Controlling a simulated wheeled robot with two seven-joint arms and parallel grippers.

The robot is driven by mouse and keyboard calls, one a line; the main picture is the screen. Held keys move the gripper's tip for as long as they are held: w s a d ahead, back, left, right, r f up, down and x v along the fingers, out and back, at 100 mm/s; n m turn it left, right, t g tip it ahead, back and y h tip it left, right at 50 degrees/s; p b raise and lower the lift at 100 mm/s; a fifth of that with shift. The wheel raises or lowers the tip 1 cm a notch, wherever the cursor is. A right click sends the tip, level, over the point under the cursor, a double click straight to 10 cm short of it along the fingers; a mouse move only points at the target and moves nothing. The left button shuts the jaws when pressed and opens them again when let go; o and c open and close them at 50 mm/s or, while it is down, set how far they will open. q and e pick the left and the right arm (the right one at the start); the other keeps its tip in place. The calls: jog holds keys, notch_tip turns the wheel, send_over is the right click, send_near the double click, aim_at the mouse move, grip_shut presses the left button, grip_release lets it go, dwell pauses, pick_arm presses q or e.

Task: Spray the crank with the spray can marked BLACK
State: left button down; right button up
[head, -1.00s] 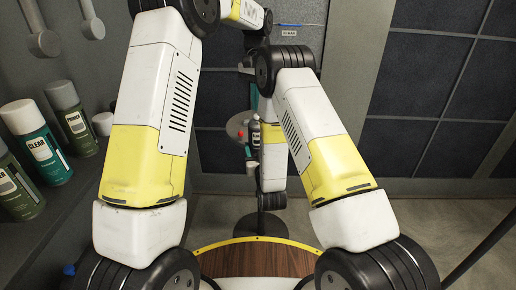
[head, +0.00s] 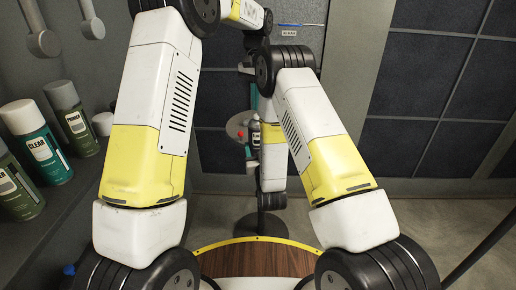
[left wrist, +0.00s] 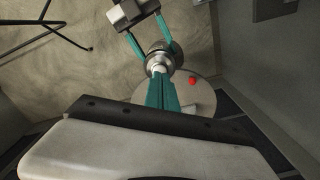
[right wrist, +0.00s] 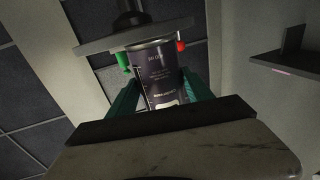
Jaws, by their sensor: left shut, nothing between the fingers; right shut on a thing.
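My right gripper (right wrist: 157,92) is shut on a dark spray can (right wrist: 152,68), its teal fingers on either side. The label is too blurred to read. The can's white nozzle (left wrist: 159,67) shows from above in the left wrist view. My left gripper (left wrist: 162,92) is shut and empty, its fingertips right at the nozzle; I cannot tell whether they touch. In the head view it (head: 253,97) points down above the can. A round grey disc (right wrist: 125,40) with red and green pieces is close beyond the can. I cannot tell for certain whether it is the crank.
A CLEAR can (head: 38,143), a PRIMER can (head: 72,120) and a green can (head: 17,187) stand on the left shelf. A round wooden table (head: 258,262) with a yellow rim lies in front. A dark panelled wall (head: 430,90) stands behind.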

pick_arm(q)
jog(key=shift+f, duration=0.2)
dwell(0.5)
jog(key=shift+f, duration=0.95)
pick_arm(e)
jog(key=shift+r, duration=0.1)
pick_arm(q)
jog(key=shift+r, duration=2.55)
notch_tip(320, 180, up, 12)
